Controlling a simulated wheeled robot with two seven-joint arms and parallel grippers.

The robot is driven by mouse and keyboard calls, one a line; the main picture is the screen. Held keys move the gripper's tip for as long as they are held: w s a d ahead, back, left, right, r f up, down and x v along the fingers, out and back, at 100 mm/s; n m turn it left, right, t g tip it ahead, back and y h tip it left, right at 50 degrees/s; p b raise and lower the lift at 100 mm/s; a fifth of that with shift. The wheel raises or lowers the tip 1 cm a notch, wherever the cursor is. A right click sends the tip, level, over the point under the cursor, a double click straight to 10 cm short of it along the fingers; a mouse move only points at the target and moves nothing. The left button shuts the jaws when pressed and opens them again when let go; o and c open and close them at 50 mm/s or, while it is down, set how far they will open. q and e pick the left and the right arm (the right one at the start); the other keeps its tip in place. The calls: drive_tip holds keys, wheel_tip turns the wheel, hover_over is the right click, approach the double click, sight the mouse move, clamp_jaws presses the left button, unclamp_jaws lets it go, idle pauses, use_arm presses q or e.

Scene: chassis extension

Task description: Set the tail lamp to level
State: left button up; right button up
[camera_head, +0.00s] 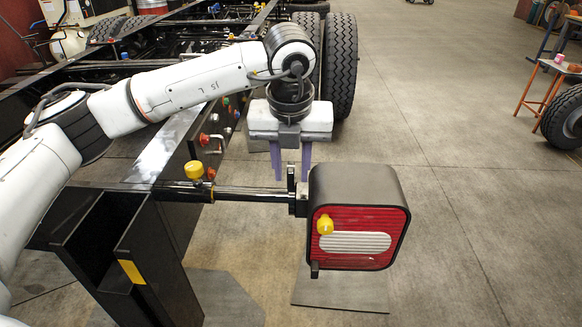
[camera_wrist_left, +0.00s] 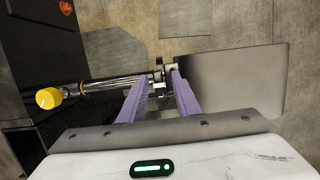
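The tail lamp (camera_head: 357,240) is a boxy dark housing with a red face, a pale ribbed oval and a yellow knob. It hangs at the end of a dark horizontal rod (camera_head: 245,194) from the chassis. Any slight tilt is hard to judge. A short upright black lever (camera_head: 291,180) stands at the lamp's inner side. My left gripper (camera_head: 292,177) points down over the lever, its purple fingers apart. In the left wrist view its fingertips (camera_wrist_left: 157,80) are on either side of the rod-end bracket; contact cannot be told. The lamp's grey housing (camera_wrist_left: 232,82) shows beside them. My right gripper is out of view.
A yellow knob (camera_head: 194,170) rises from the rod near the chassis rail (camera_head: 200,125). A black bracket with a yellow mark (camera_head: 131,272) stands below. Large tyres (camera_head: 341,65) are behind my left gripper. Open concrete floor (camera_head: 450,170) lies right of the lamp.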

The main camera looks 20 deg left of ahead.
use_arm(q)
drive_tip(key=shift+r, duration=0.1)
drive_tip(key=a+v, duration=0.1)
drive_tip(key=v, duration=0.9)
drive_tip(key=shift+d+b, duration=0.3)
drive_tip(key=shift+d, duration=0.2)
drive_tip(key=shift+r, duration=0.1)
